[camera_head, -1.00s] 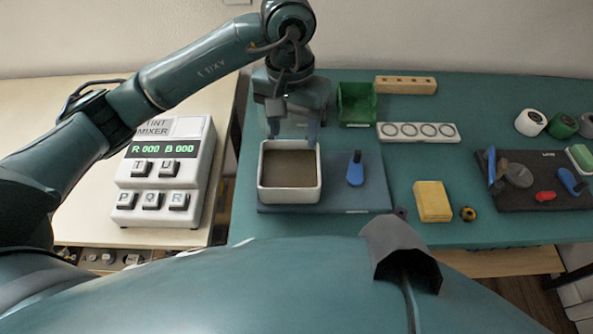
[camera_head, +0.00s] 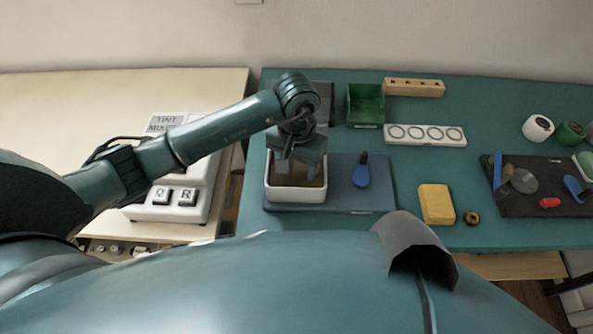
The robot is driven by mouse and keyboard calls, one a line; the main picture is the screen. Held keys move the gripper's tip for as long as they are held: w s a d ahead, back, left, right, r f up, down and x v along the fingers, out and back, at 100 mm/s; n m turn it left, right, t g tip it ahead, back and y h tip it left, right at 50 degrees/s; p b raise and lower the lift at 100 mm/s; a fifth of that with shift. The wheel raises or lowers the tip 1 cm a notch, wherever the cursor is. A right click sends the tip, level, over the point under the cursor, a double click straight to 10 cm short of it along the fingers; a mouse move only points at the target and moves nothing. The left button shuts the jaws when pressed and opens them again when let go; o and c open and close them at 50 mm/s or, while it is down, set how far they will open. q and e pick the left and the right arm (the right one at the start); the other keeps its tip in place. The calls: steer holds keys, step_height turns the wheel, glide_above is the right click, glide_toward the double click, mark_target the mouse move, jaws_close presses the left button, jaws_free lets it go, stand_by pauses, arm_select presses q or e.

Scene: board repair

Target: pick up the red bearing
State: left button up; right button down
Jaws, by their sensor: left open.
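I cannot make out a thing that is clearly a red bearing. A small red piece (camera_head: 549,202) lies on the dark mat at the right, too small to identify. My left gripper (camera_head: 297,172) points down over the white box (camera_head: 296,196), which has a brown inside. Its two fingers are apart, with their tips at or just inside the opening. I cannot tell whether they touch anything in the box; the gripper and wrist hide part of the inside. My right gripper is not in view.
The box stands on a blue mat (camera_head: 375,196) beside a blue-handled tool (camera_head: 361,170). A green bin (camera_head: 365,105), a white holder with rings (camera_head: 425,134), a yellow block (camera_head: 436,203) and a dark tool mat (camera_head: 520,208) are farther right. The tint mixer (camera_head: 168,212) stands left.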

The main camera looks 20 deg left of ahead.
mark_target(297, 173)
arm_select(q)
steer(key=shift+f, duration=0.35)
steer(key=shift+c, duration=0.3)
steer(key=c, duration=1)
steer(key=shift+r, duration=0.1)
step_height(297, 173, up, 10)
steer(key=shift+b, duration=0.4)
steer(key=o, duration=0.4)
steer(key=shift+c, duration=1.3)
